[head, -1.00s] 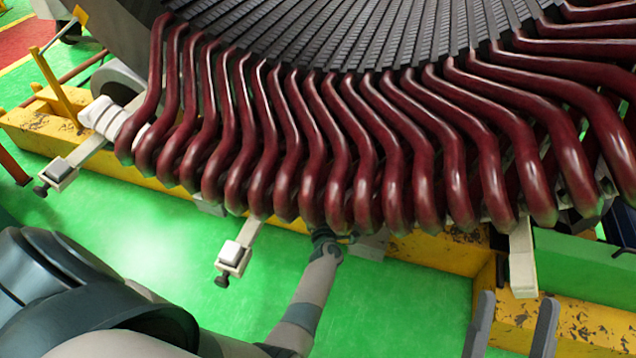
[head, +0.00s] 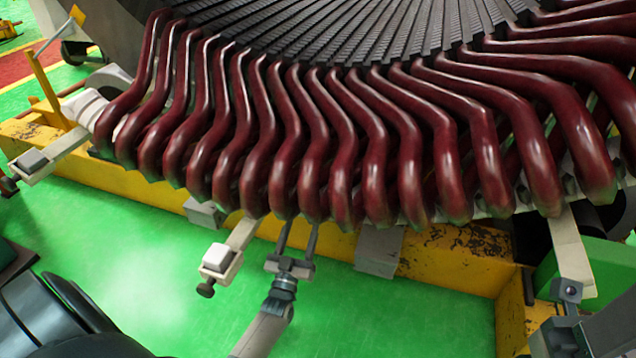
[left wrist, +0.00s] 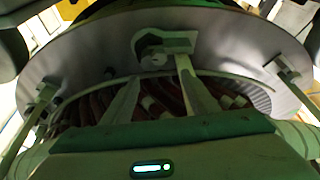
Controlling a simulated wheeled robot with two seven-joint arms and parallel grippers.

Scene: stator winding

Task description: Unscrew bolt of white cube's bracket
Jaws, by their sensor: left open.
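The white cube (head: 218,256) sits on the outer end of a pale bracket (head: 241,235) that sticks out from under the dark red coils. A black bolt (head: 206,289) with a round head hangs at the bracket's outer end. My left gripper (head: 297,230) is open and empty, to the right of this bracket and apart from it, its two fingers pointing toward the coils. In the left wrist view a bracket end with a bolt (left wrist: 155,57) shows beyond the spread fingers; I cannot tell which bracket it is. Grey parts of my right gripper (head: 567,292) may show at the right edge.
A yellow beam (head: 335,245) and the coils (head: 310,150) lie behind.

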